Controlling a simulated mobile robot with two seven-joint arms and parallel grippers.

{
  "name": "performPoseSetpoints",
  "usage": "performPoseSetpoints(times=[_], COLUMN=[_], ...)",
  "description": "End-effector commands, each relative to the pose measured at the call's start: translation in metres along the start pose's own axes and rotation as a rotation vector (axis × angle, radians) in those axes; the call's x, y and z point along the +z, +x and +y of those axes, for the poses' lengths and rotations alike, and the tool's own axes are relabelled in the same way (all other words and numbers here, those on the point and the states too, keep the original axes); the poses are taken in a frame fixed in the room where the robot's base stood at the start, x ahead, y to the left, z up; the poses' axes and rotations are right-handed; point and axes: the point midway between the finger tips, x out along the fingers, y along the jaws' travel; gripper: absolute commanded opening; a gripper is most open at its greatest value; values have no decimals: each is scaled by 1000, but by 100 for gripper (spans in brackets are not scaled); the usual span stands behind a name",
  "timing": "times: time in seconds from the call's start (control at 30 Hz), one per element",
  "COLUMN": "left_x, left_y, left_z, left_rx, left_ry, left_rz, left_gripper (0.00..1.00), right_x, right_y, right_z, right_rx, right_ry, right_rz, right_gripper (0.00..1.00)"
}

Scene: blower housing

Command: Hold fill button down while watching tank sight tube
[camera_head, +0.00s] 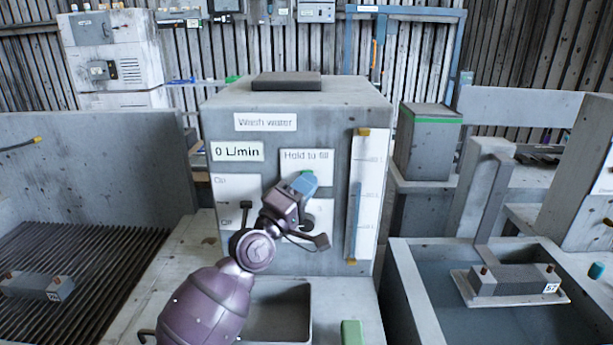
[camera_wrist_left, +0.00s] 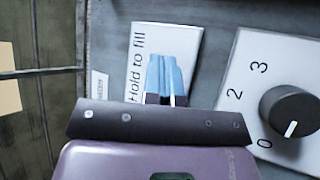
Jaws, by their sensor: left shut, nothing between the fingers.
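The grey tank (camera_head: 300,120) labelled "Wash water" stands in the centre of the head view. Its "Hold to fill" plate (camera_head: 305,157) also shows in the left wrist view (camera_wrist_left: 140,45). My left gripper (camera_head: 304,181) is shut and empty, its blue fingertips in front of this plate; they also show in the left wrist view (camera_wrist_left: 164,75). A sliver of green shows beside the tips in the head view; the button is otherwise hidden, and I cannot tell whether it is pressed. The sight tube (camera_head: 355,215) shows blue up to slightly above the middle scale mark. My right gripper is out of view.
A flow display (camera_head: 237,152) reads "0 L/min". A dial knob (camera_wrist_left: 290,111) sits right of the fill plate in the wrist view, pointing near 0. A basin (camera_head: 275,310) lies below the tank. A water-filled trough (camera_head: 450,315) is at right, a grated bay (camera_head: 95,270) at left.

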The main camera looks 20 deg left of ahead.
Motion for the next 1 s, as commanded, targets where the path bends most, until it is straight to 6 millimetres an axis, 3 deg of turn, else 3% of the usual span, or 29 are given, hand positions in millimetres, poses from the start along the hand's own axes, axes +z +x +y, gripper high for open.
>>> performPoseSetpoints(times=[0.43, 1.0], left_x=[0, 0], left_y=[0, 0], left_z=[0, 0], left_rx=[0, 0], left_ry=[0, 0], left_rz=[0, 0], left_gripper=[0, 0], right_x=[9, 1], right_y=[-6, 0], right_z=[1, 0], right_rx=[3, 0], right_ry=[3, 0], right_rz=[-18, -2], right_gripper=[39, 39])
